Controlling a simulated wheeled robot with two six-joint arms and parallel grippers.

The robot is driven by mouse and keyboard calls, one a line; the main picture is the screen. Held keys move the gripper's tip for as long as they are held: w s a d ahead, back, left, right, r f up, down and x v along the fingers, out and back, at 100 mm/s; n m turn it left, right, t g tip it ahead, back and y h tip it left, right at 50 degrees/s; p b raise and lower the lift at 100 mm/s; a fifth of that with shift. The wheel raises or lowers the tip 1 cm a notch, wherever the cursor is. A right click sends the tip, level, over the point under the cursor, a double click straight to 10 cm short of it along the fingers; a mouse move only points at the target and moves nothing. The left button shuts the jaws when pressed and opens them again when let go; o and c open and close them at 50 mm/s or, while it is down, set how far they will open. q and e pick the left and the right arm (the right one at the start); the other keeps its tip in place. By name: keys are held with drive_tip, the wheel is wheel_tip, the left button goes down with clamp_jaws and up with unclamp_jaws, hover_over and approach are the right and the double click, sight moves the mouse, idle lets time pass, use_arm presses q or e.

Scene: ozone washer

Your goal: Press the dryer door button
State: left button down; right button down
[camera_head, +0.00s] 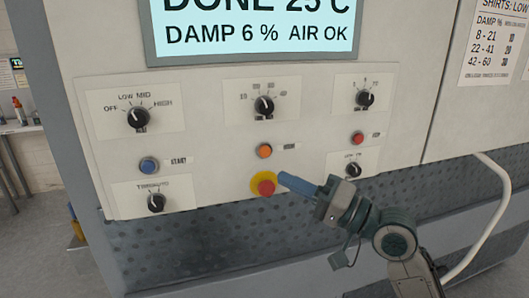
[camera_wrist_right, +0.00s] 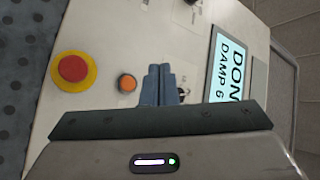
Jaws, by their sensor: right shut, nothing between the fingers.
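The machine's control panel (camera_head: 205,150) carries a blue button (camera_head: 149,166) marked START, an orange button (camera_head: 264,151) and a small red button (camera_head: 357,138). The labels beside the orange and red buttons are too small to read, so I cannot tell which is the door button. My right gripper (camera_head: 283,178) is shut and empty, its blue fingers just right of the large red button on a yellow ring (camera_head: 266,187) in the picture. In the wrist view the fingertips (camera_wrist_right: 159,67) show beside the orange button (camera_wrist_right: 127,82); contact is not visible. My left gripper is out of view.
Several black knobs surround the buttons, one (camera_head: 353,170) close to my right gripper. A display (camera_head: 255,32) above reads DONE 25 C, DAMP 6 %, AIR OK. A white hose (camera_head: 497,205) curves down at the right. Open floor shows at the left.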

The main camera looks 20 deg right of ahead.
sight(265, 151)
drive_tip(key=shift+w, duration=0.1)
drive_tip(key=shift+w+a+b, duration=0.1)
drive_tip(key=shift+w+b, duration=0.8)
drive_tip(key=shift+w, duration=3.45)
drive_tip(key=shift+w, duration=0.45)
drive_tip(key=shift+w, duration=0.45)
drive_tip(key=shift+s, duration=0.9)
